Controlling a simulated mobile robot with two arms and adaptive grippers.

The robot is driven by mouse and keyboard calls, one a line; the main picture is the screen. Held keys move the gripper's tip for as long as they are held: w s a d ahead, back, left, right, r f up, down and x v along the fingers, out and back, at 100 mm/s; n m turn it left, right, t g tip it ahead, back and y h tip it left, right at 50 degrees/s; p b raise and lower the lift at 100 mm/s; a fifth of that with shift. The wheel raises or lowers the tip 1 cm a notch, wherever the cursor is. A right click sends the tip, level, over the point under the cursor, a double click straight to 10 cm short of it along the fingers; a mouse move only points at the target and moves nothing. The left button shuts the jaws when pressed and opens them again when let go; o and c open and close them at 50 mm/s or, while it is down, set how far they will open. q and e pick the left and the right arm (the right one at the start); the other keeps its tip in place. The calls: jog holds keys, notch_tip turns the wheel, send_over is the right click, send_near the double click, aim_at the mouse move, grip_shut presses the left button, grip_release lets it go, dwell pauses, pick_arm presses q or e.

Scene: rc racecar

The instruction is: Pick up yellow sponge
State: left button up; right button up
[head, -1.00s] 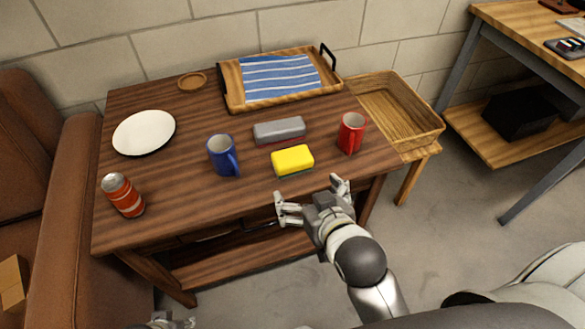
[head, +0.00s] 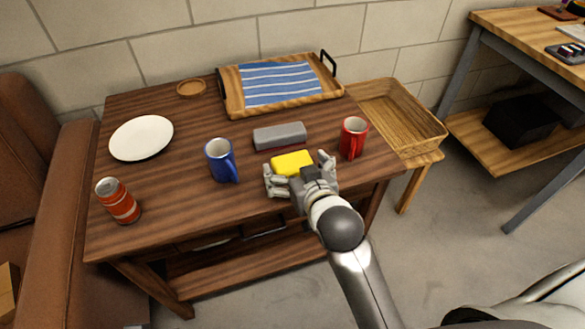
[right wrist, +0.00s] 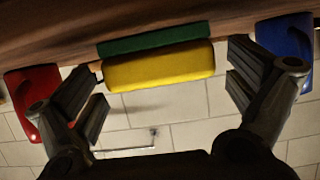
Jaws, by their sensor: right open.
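The yellow sponge (head: 292,162) lies on the brown table near its front edge. In the right wrist view the sponge (right wrist: 160,68) shows its yellow body and green scrub layer, centred between the fingers. My right gripper (head: 300,176) is open, with one finger towards each side of the sponge. In the right wrist view the open fingers (right wrist: 165,90) stand apart from the sponge on both sides. The near part of the sponge is hidden by the gripper in the head view. My left gripper does not show in the current views.
A blue mug (head: 221,161) stands left of the sponge and a red mug (head: 353,138) right of it. A grey block (head: 279,136) lies just behind. A can (head: 118,201), a white plate (head: 141,138) and a wooden tray (head: 232,104) are further off on the table (head: 190,205).

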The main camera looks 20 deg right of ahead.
jog(key=shift+x, duration=1.1)
jog(key=c, duration=0.8)
jog(key=shift+r, duration=0.1)
